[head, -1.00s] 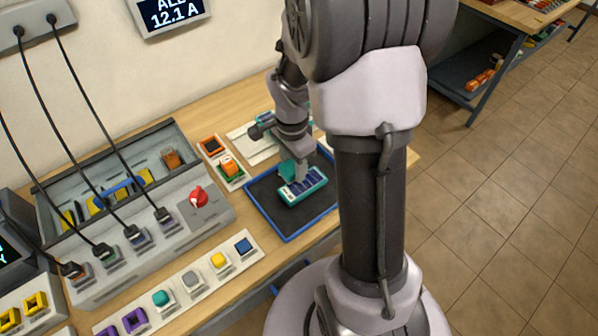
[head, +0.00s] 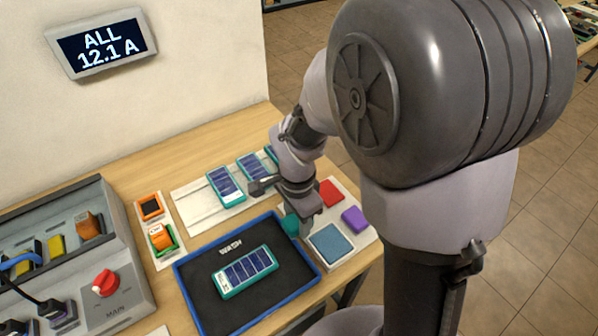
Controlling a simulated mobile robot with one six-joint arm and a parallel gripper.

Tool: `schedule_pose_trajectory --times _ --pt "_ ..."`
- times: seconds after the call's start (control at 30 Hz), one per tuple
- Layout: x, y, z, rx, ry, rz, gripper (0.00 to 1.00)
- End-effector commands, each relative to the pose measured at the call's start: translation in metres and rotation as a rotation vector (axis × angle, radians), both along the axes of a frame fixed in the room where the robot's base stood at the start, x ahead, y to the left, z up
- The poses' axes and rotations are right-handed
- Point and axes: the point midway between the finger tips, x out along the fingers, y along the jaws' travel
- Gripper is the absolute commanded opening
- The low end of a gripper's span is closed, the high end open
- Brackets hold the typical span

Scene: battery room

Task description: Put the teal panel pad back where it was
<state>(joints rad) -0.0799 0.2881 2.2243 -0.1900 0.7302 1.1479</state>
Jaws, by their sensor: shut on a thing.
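My gripper (head: 298,224) is shut on the teal pad (head: 289,226), which is partly hidden by the gripper. They are near the right rim of the black wash tray (head: 208,305), beside a white board (head: 367,237). I cannot tell whether the pad touches anything below it. The board carries a red pad (head: 330,192), a purple pad (head: 355,219) and a blue-grey square (head: 331,245). Part of the board's left side is hidden behind my gripper.
A teal-framed solar panel (head: 245,272) lies in the wash tray. More such panels (head: 226,186) lie on a white rack behind. The grey console (head: 112,273) with a red knob stands at left. A wall display (head: 101,42) reads ALL 12.1 A.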

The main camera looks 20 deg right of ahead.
Motion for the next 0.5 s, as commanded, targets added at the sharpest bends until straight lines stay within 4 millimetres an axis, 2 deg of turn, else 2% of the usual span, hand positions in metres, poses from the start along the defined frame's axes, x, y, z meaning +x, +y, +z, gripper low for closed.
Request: schedule_pose_trajectory --times 0.03,0.1,0.2,0.33,0.5 --pt "0.017 -0.007 -0.005 0.0 0.0 -0.005 0.05" --pt "0.038 -0.015 -0.007 0.0 -0.001 -0.004 0.05" --pt "0.059 -0.024 -0.008 0.0 0.0 -0.001 0.05" --pt "0.069 -0.028 -0.013 0.001 0.001 -0.001 0.05" --pt "0.07 -0.028 -0.045 0.0 0.002 -0.001 0.05"
